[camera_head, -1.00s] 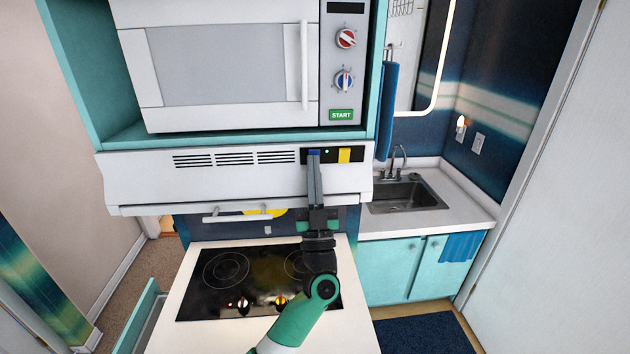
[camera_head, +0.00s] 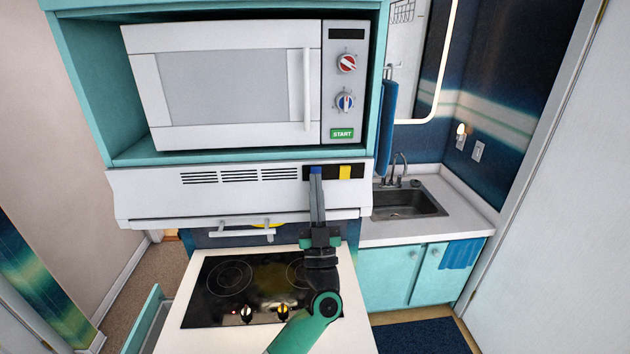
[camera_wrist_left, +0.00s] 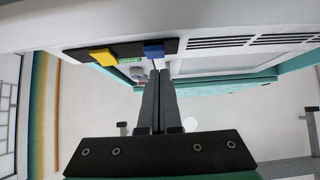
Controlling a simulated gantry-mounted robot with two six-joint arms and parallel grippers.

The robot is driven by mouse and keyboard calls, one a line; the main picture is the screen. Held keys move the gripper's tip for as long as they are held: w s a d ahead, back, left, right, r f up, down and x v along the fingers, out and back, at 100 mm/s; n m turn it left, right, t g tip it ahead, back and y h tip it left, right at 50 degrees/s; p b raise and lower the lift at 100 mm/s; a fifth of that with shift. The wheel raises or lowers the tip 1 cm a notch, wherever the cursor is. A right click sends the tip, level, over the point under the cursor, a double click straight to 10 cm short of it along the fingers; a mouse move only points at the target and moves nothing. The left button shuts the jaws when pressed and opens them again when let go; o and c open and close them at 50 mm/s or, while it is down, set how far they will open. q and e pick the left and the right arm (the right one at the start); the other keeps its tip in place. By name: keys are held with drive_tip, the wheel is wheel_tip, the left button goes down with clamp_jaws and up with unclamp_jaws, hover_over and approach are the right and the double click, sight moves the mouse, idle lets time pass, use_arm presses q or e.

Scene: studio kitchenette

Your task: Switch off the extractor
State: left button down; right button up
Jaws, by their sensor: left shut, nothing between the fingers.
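The extractor hood (camera_head: 240,197) is a white slanted box under the microwave shelf. Its black control panel (camera_head: 331,173) at the right end carries a blue switch (camera_head: 316,170) and a yellow switch (camera_head: 345,172). No lit lamp shows on the panel. My left gripper (camera_head: 316,176) is shut and empty, with its fingertips at the blue switch. In the left wrist view, the fingertips (camera_wrist_left: 157,73) point up at the blue switch (camera_wrist_left: 153,50), and the yellow switch (camera_wrist_left: 103,57) lies to its left. I cannot tell if the tips touch it. My right gripper is out of view.
The white microwave (camera_head: 230,85) sits in a teal shelf above the hood. Below is a black cooktop (camera_head: 235,290) with two knobs. A sink (camera_head: 408,203) and a hanging blue towel (camera_head: 386,125) are to the right.

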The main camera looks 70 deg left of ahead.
use_arm(q)
drive_tip(key=s+d+f+b, duration=0.1)
drive_tip(key=s+d+f, duration=0.2)
drive_tip(key=d, duration=0.7)
drive_tip(key=shift+s+f, duration=0.2)
drive_tip(key=shift+f, duration=1.2)
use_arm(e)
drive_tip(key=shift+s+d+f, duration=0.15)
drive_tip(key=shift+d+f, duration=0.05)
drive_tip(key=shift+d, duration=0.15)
